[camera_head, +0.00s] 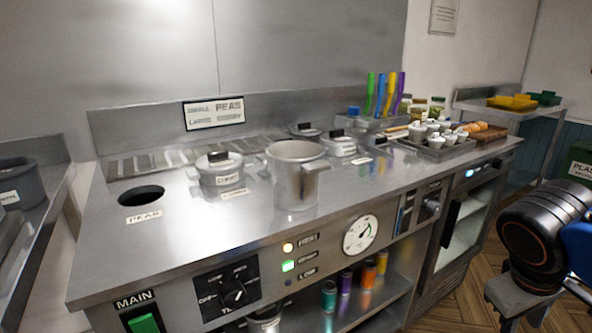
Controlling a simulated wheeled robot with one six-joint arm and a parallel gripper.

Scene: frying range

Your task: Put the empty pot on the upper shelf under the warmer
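A tall silver pot (292,181) without a lid stands upright on the steel top of the warmer (210,240), near its middle. A handle juts from its right side. Its inside shows only near the rim, so I cannot see its bottom. An open shelf bay (380,300) lies under the warmer's front panel, below the round gauge. Several coloured cans (345,283) stand in it, and part of another metal vessel (265,322) shows at the bottom edge. Part of my arm shows at the right; my gripper is not in view.
Lidded pots (220,170) sit left of and behind the silver pot. A round dark opening (141,193) is at the left of the top. A tray of small lidded jars (435,143) is at the right. The floor (465,280) at the right front looks clear.

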